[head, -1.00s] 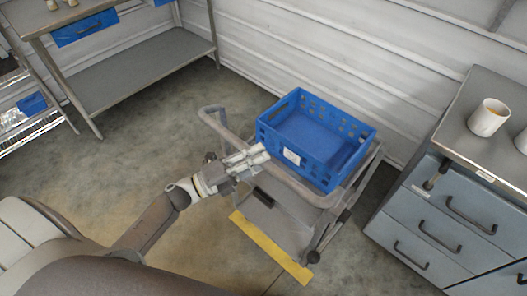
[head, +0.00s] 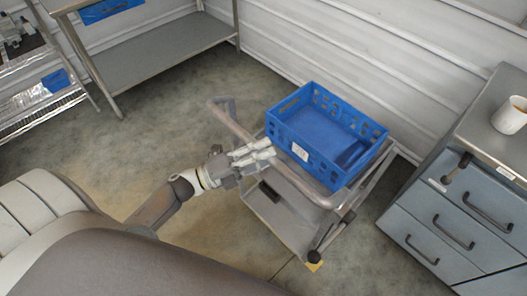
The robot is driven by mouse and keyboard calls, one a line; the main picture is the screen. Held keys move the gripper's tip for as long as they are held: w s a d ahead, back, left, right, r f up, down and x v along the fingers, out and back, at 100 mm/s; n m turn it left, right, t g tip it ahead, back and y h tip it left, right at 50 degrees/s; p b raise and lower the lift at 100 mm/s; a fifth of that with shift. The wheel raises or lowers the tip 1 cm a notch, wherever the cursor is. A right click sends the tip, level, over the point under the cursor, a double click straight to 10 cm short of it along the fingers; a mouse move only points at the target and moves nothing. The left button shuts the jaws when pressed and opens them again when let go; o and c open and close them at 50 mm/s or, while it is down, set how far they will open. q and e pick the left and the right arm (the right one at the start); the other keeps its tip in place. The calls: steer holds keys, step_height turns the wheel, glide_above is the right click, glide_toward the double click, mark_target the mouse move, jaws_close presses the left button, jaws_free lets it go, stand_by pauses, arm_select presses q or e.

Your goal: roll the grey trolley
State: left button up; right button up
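The grey trolley (head: 286,224) stands on the concrete floor in the middle of the head view, with a blue crate (head: 299,153) on its top. Its grey push handle (head: 308,187) runs along the near left side. My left gripper (head: 268,153) is at the middle of this handle, with its pale fingers shut on the bar. The fingers hide part of the bar. The crate has a white label and looks empty. My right gripper is not in view.
Grey drawer cabinet (head: 425,228) with a white cup (head: 510,115) stands close on the right. The corrugated wall (head: 330,50) is behind the trolley. A workbench (head: 165,57) and wire rack (head: 35,112) stand at left. Floor (head: 150,130) left of the trolley is clear.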

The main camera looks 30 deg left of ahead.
arm_select(q)
steer(key=shift+o, duration=1)
steer(key=v, duration=1.2)
